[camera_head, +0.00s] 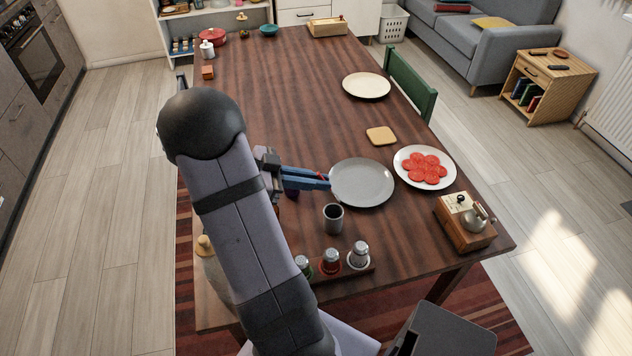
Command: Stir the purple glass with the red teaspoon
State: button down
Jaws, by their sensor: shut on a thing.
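My gripper (325,181) reaches right over the table, its blue fingers just left of the grey plate. A small bit of red, which I take for the red teaspoon (320,175), shows at the fingertips, and the gripper is shut on it. The rest of the spoon is hidden. A dark purple patch (291,186) shows below the fingers, close to my wrist. It may be the purple glass, but my arm and gripper cover too much to tell, or to tell whether the spoon is in it.
A grey plate (362,196) lies right of the fingers, with a grey cup (333,225) in front. Shakers (331,262) stand nearer. Further right are a plate of red slices (408,179), toast (381,136) and a wooden grinder (462,236). The table's (270,90) far middle is clear.

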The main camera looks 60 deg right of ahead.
jog(key=shift+t+y, duration=0.3)
jog(key=r+p, duration=0.1)
jog(key=p, duration=0.1)
jog(key=r+p, duration=0.2)
jog(key=p, duration=0.1)
jog(key=r+p, duration=0.2)
jog(key=p, duration=0.1)
jog(key=shift+s+r, duration=0.15)
jog(key=shift+s, duration=0.15)
jog(key=w+d+t+p, duration=0.1)
jog(key=w+d+p, duration=0.1)
jog(key=w, duration=0.5)
jog(key=w+d+f+t+p, duration=0.1)
jog(key=w+d+p, duration=0.1)
jog(key=w+p, duration=0.3)
jog(key=w, duration=0.2)
jog(key=shift+w+d+f+t+y, duration=0.15)
jog(key=shift+w+d+t+y, duration=0.15)
jog(key=shift+d+y, duration=0.1)
jog(key=shift+a+f, duration=0.1)
jog(key=shift+f, duration=0.15)
notch_tip(320, 180, down, 11)
jog(key=b, duration=0.7)
